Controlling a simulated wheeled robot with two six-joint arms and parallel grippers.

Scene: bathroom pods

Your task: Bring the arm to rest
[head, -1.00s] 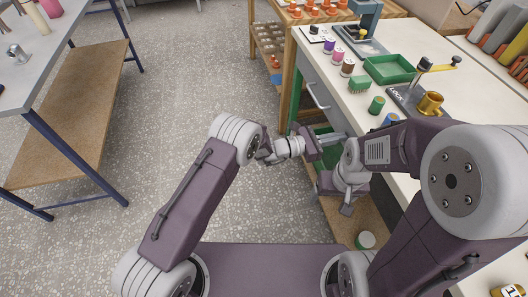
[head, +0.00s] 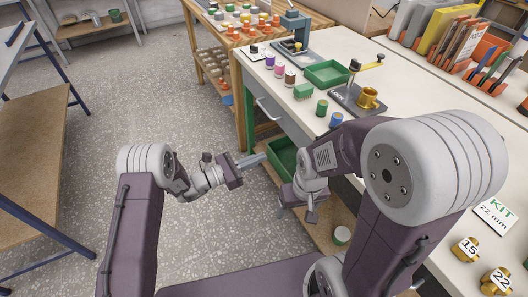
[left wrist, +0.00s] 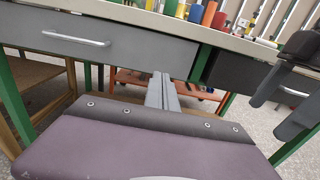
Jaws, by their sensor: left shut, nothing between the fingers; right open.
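My left gripper (head: 258,158) is shut and empty, in front of the workbench's drawer side, its fingers pointing toward the bench. In the left wrist view its closed fingers (left wrist: 162,90) point at the space below the grey drawer, with nothing between them. My right gripper (head: 311,212) hangs lower, beside the bench near its lower shelf. Its two dark fingers also show apart at the right of the left wrist view (left wrist: 283,100), with nothing seen between them. The right arm is bent and partly covers the bench's front edge.
The white workbench top (head: 412,108) fills the right side. It bears a green tray (head: 327,73), colored spools, a brass cup (head: 368,98) on a stand and brass fittings (head: 466,249). A green bin (head: 281,156) sits below.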

